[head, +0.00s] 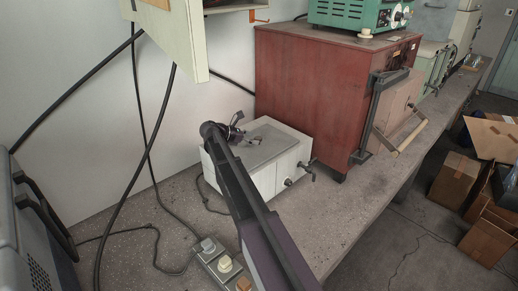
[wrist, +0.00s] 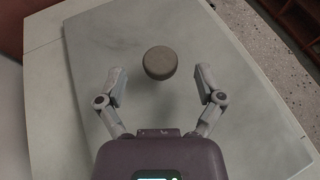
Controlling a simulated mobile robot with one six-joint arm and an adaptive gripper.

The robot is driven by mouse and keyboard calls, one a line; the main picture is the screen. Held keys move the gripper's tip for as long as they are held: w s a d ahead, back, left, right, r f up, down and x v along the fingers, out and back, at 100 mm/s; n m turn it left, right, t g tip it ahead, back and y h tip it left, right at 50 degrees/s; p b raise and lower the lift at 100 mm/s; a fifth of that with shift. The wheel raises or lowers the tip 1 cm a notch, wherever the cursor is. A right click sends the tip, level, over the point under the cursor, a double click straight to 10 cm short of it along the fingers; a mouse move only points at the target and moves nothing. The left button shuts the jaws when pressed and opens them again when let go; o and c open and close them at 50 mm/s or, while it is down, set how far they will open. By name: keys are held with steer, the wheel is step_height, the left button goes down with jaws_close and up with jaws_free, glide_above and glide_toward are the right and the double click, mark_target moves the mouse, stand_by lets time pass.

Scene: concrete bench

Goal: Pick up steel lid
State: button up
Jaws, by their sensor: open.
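The steel lid (wrist: 226,98) looks like a flat grey plate on top of a white box. It also shows in the head view (head: 268,150). A round grey-brown knob (wrist: 160,60) stands near the plate's middle in the wrist view. My gripper (wrist: 159,78) is open and empty above the plate, with one finger on each side of the knob and apart from it in the picture. The head view shows my gripper (head: 238,124) over the box, partly behind my arm. The gap in height between fingertips and knob is hard to judge.
The white box (head: 290,170) has taps on its front. A large red cabinet (head: 300,85) stands close behind it. A pale wall box (head: 165,35) hangs above left. A socket strip (head: 222,262) and cables lie on the bench (head: 140,235). Bench room is free at right front.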

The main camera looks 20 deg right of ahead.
steer(key=shift+b+x, duration=0.3)
steer(key=shift+x, duration=1.05)
jaws_close()
